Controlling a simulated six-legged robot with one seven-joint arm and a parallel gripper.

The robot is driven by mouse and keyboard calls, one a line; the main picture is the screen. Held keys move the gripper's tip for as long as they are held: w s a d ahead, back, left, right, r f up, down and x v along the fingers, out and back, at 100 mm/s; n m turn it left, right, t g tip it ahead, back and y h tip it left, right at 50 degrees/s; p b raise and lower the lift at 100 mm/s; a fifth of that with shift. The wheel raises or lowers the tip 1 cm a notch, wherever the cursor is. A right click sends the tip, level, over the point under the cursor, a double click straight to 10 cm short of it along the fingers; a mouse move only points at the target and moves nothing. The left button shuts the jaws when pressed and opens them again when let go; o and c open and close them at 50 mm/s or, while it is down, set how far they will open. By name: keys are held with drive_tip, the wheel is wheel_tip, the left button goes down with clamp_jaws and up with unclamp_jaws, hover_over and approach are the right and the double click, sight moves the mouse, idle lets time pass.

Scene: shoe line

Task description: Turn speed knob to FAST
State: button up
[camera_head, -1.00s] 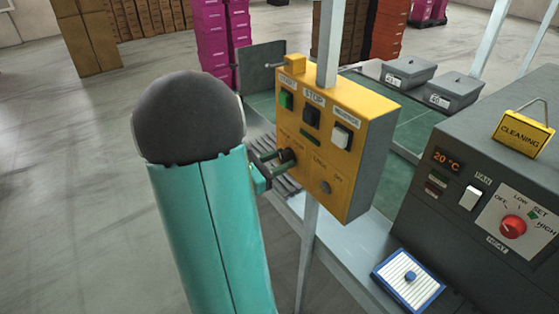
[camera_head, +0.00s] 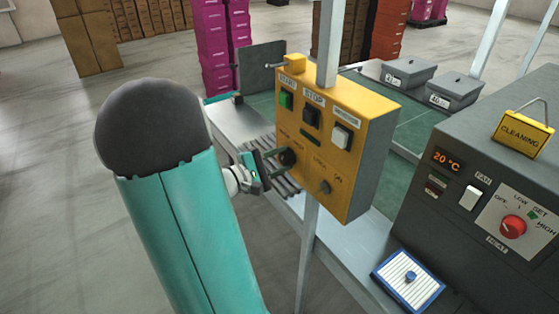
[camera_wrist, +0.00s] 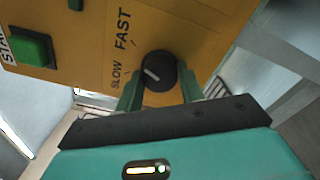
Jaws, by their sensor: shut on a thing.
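The speed knob (camera_head: 288,156) is a round black dial on the yellow control box (camera_head: 372,165). In the wrist view the knob (camera_wrist: 158,66) has a short white pointer line, angled toward the SLOW side of the panel, left of the knob. The SLOW label (camera_wrist: 117,75) and the FAST label (camera_wrist: 123,28) are printed beside it, FAST above SLOW in this tilted view. My gripper (camera_wrist: 160,88) has its two green fingers on either side of the knob and is shut on it. In the head view my gripper (camera_head: 279,161) reaches the box from the left.
A grey machine (camera_head: 450,195) with a red dial stands at right. A metal post (camera_head: 309,250) supports the box.

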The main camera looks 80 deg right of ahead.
drive_tip(key=shift+m, duration=1.1)
drive_tip(key=o, duration=1)
drive_tip(key=shift+w, duration=0.1)
drive_tip(key=v, duration=1.3)
drive_tip(key=shift+w+a, duration=0.25)
drive_tip(key=shift+a, duration=0.05)
